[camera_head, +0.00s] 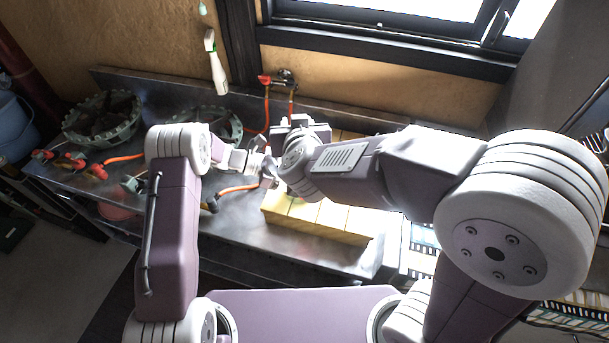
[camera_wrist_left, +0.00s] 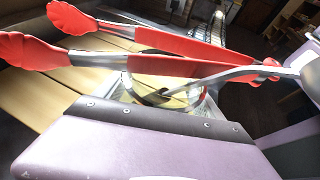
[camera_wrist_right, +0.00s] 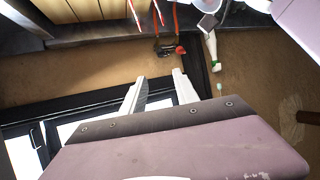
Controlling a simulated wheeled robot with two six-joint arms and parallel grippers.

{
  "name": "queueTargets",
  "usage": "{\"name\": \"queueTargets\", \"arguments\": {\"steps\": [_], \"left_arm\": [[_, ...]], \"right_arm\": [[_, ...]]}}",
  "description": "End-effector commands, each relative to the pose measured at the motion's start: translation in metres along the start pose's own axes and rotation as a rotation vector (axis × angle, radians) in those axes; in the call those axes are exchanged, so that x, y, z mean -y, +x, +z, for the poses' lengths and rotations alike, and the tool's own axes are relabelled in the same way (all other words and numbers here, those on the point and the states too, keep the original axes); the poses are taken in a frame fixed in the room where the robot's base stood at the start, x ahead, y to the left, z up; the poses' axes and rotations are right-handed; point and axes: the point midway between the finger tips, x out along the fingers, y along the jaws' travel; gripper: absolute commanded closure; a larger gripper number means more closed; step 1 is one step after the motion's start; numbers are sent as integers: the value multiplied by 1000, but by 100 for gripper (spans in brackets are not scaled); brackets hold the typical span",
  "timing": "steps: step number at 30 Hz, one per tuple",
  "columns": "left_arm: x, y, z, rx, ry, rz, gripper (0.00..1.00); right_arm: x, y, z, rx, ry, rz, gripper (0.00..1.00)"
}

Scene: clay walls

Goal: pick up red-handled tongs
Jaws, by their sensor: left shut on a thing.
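The red-handled tongs (camera_wrist_left: 185,67) cross the left wrist view, with red scalloped heads at the left and the joined end at the right. My left gripper (camera_head: 266,168) is shut on them around the red handles; its fingers are partly hidden behind the tongs in the wrist view. In the head view the tongs are too small and covered to make out clearly. My right gripper (camera_wrist_right: 158,84) is open and empty, its two pale fingers apart and facing the wall and window. In the head view it is mostly hidden by its own arm.
A red-and-black tool (camera_head: 267,80) with orange handles is by the wall. My two forearms are close together.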

Motion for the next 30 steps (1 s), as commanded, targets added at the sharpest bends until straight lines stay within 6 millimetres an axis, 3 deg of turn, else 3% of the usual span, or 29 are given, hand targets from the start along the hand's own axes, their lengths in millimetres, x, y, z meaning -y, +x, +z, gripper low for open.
{"name": "queueTargets", "arguments": {"steps": [8,9,11,14,19,22,26,30], "left_arm": [[0,0,-2,-4,1,1,83],[0,0,-2,-4,1,1,83],[0,0,-2,-4,1,1,83],[0,0,-2,-4,1,1,83],[0,0,-2,-4,1,1,83],[0,0,-2,-4,1,2,83],[0,0,-2,-5,1,2,83],[0,0,-2,-5,1,2,83]], "right_arm": [[0,0,0,-1,-1,0,64],[0,0,0,-1,-1,0,69],[4,1,-1,-1,2,-12,70],[31,7,-12,1,28,-110,70],[119,15,-30,119,54,-439,70],[140,17,-22,278,11,-534,70],[116,26,-3,502,-62,-466,70],[62,36,4,657,-98,-267,70]]}}
